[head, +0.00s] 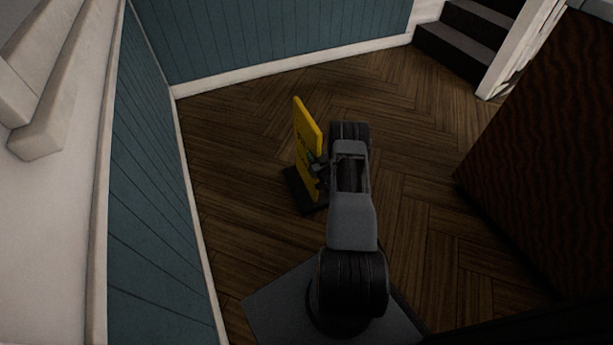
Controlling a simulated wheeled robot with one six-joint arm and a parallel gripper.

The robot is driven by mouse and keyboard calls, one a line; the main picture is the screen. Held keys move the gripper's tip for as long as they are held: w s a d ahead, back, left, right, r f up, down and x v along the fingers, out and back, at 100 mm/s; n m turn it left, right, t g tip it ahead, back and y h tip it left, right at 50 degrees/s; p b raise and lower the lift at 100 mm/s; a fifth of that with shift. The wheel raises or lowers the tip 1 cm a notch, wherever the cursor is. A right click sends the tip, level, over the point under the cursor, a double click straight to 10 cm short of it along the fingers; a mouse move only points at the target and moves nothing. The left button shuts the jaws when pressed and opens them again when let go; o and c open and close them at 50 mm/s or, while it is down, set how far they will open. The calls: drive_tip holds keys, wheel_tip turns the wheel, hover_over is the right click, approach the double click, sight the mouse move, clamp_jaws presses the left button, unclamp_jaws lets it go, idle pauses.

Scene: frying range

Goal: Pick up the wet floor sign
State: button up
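The yellow wet floor sign (307,135) stands upright on a dark base (297,187) on the wooden floor, near the middle of the head view. My arm reaches forward from the bottom, just right of the sign. My gripper (318,176) is at the sign's right side, at about the middle of its height. The arm and gripper hide part of the sign's lower right. The gripper's fingers are small and dark here, so I cannot tell whether they are closed on the sign or only beside it.
A blue panelled wall (150,190) with a white skirting runs along the left and back. Dark steps (462,35) rise at the back right. A large dark brown block (555,150) stands on the right. The herringbone floor (410,130) behind and right of the sign is clear.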

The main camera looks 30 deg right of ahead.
clamp_jaws()
idle(1.0)
drive_tip(key=shift+r, duration=0.15)
